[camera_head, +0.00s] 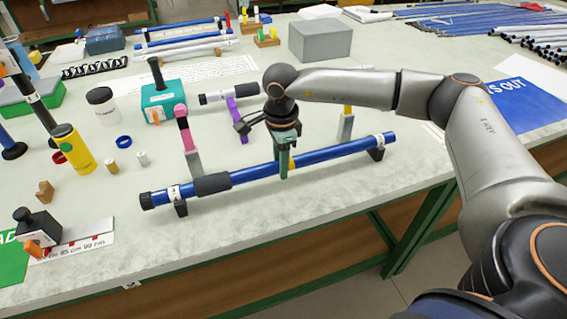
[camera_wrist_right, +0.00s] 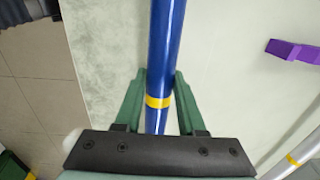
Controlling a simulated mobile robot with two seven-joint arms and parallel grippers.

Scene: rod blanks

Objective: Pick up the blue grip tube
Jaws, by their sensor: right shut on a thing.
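The blue grip tube (camera_head: 248,174) lies lengthwise near the front of the table, with a black grip sleeve and a white label toward its left end. Its ends are at two low black supports, and I cannot tell whether it is lifted off them. My right gripper (camera_head: 285,168) points down at the tube right of its middle, its green fingers shut on it. In the right wrist view the tube (camera_wrist_right: 166,50) runs between the two green fingers (camera_wrist_right: 160,80), by a yellow band. My left gripper is not in view.
A pink-topped post (camera_head: 184,130) and a yellow-topped post (camera_head: 345,125) stand behind the tube. A teal box (camera_head: 162,103), a yellow bottle (camera_head: 72,149) and a black-handled block (camera_head: 38,228) are on the left. The table front right of the ruler strip (camera_head: 78,243) is clear.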

